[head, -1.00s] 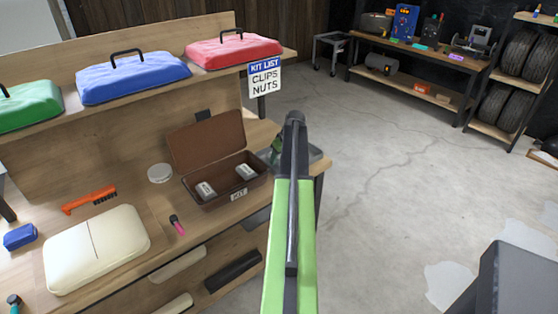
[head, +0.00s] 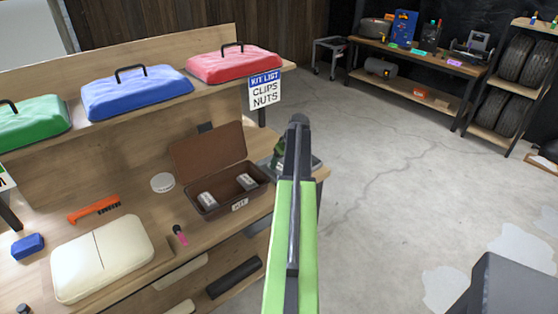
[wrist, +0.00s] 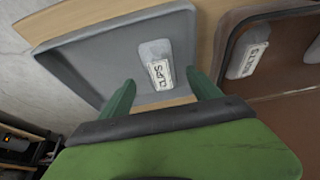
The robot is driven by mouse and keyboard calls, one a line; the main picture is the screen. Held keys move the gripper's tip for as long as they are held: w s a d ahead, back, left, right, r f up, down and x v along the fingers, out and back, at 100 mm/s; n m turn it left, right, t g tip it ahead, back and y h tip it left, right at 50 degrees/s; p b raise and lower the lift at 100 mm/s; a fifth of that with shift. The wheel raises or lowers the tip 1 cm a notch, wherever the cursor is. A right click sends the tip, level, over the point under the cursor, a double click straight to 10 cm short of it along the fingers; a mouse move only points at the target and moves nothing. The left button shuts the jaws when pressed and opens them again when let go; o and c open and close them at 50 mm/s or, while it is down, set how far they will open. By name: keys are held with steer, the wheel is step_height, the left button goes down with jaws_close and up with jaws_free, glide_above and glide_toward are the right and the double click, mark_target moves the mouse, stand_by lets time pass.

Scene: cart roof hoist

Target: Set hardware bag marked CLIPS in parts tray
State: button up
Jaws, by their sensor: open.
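A small grey hardware bag with a white CLIPS label (wrist: 152,50) shows in the wrist view over the floor of the grey parts tray (wrist: 90,55). It appears to lie in the tray. My gripper (wrist: 159,78) is open, with its green fingers apart on either side of the bag's labelled end. In the head view my arm hides most of the tray (head: 317,166) and the bag. The brown KIT box (head: 240,206) stands open left of the tray. It holds two pale bags, one at left (head: 208,199) and one at right (head: 246,182).
A sign (head: 265,91) reads KIT LIST, CLIPS, NUTS. Green, blue (head: 136,92) and red (head: 234,64) cases stand on the upper shelf. A cream case (head: 102,258), an orange brush (head: 94,209) and a white round lid (head: 162,183) lie on the bench.

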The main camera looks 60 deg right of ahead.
steer(key=p+v, duration=0.4)
steer(key=v, duration=0.3)
steer(key=shift+p, duration=0.35)
steer(key=w+a+n+g+y, duration=0.1)
steer(key=w+a, duration=0.4)
steer(key=a, duration=0.6)
steer(key=w+a+f, duration=0.1)
steer(key=w+a, duration=0.5)
steer(key=a, duration=0.6)
steer(key=w+a+n+g+y, duration=0.1)
steer(key=w+a, duration=0.4)
steer(key=a, duration=0.6)
steer(key=s+a+g, duration=0.1)
steer(key=s+a, duration=0.1)
steer(key=a, duration=1.4)
steer(key=s+a+n+g, duration=0.1)
steer(key=s+a, duration=0.1)
steer(key=a, duration=1.5)
steer(key=shift+f+n+h, duration=0.3)
steer(key=shift+f, duration=0.05)
